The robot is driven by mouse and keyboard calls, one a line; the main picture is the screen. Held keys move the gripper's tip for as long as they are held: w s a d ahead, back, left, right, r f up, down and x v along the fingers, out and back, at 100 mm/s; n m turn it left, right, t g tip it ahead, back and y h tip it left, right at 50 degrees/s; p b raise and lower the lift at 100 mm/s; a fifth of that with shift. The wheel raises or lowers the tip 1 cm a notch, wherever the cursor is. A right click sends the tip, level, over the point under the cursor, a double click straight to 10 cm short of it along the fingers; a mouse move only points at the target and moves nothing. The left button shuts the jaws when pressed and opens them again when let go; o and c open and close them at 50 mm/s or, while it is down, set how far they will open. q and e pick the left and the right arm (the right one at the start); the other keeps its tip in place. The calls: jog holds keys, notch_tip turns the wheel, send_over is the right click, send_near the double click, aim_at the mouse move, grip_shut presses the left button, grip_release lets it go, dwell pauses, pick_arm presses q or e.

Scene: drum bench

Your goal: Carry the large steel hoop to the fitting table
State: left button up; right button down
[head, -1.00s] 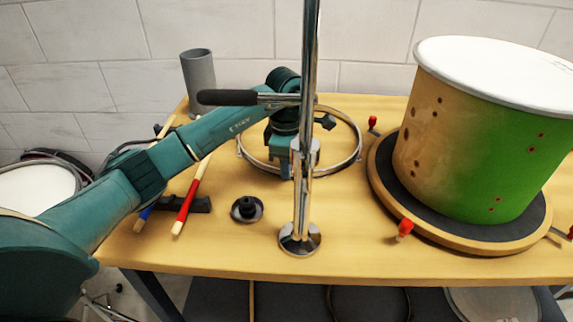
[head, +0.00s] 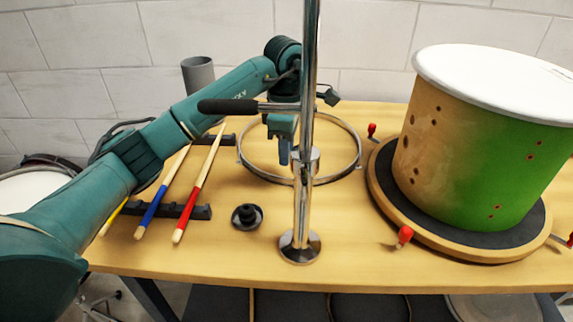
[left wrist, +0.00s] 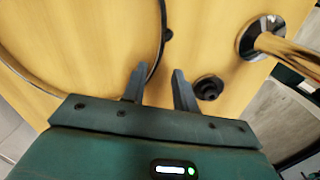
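The large steel hoop (head: 347,172) lies flat on the wooden bench (head: 345,235), partly hidden by a chrome post and my left arm. My left gripper (head: 283,155) hangs over the hoop's area, fingers pointing down. In the left wrist view the gripper (left wrist: 159,72) has its two fingers apart. The hoop's dark edge (left wrist: 162,30) runs down to the gap between them, close to the left finger. It does not look gripped; how far above it the fingers are is unclear. My right gripper is not in view. I cannot identify the fitting table.
A chrome post (head: 302,215) with a black handle stands in front of the hoop. A green-and-tan drum (head: 470,150) sits on a round dark base at the right. Drumsticks (head: 195,190) lie on a black rack at the left, near a black knob (head: 246,216) and grey cup (head: 198,75).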

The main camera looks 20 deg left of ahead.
pick_arm(q)
notch_tip(320, 180, up, 5)
dwell(0.6)
